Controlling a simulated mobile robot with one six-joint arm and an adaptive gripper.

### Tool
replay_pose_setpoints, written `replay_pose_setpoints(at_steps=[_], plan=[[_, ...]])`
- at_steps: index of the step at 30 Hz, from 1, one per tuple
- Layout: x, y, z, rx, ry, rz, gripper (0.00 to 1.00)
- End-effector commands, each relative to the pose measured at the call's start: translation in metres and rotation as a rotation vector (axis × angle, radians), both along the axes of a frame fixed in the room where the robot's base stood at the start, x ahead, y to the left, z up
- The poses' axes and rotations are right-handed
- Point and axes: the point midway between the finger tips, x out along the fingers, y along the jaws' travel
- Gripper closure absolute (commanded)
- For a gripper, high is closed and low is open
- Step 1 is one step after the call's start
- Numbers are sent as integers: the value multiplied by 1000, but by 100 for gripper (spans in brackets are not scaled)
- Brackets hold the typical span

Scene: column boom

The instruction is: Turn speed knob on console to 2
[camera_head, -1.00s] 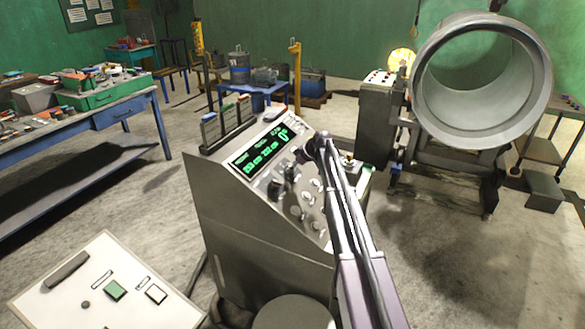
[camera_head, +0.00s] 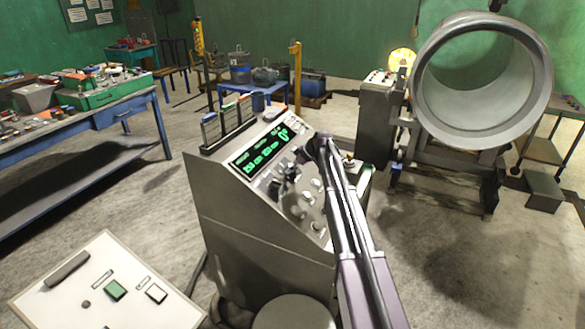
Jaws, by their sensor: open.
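The console (camera_head: 245,235) is a grey cabinet with a sloped top panel in the middle of the view. A green-lit display (camera_head: 260,151) runs along the panel's upper left. Several pale knobs (camera_head: 297,211) sit on the panel below it. Which one is the speed knob, and its setting, I cannot read. My gripper (camera_head: 279,186) is dark and small, low over the panel between the display and the knobs. It is open, with no object seen in it. Whether it touches or surrounds a knob I cannot tell. My arm hides the panel's right part.
A white control board (camera_head: 105,285) with a green button is at the lower left. A blue workbench (camera_head: 120,105) with clutter stands at the left. A large metal pipe (camera_head: 480,80) on a stand is at the upper right. Upright binders (camera_head: 228,122) stand on the console's back edge.

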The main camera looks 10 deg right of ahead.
Motion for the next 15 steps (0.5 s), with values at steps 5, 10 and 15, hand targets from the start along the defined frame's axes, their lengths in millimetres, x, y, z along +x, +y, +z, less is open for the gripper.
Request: replay_pose_setpoints(at_steps=[5, 10, 15], plan=[[-1, -2, 11, -13, 9, -1, 13], [-4, -8, 31, -44, 34, -2, 13], [-9, -16, 55, -88, 67, -8, 13]])
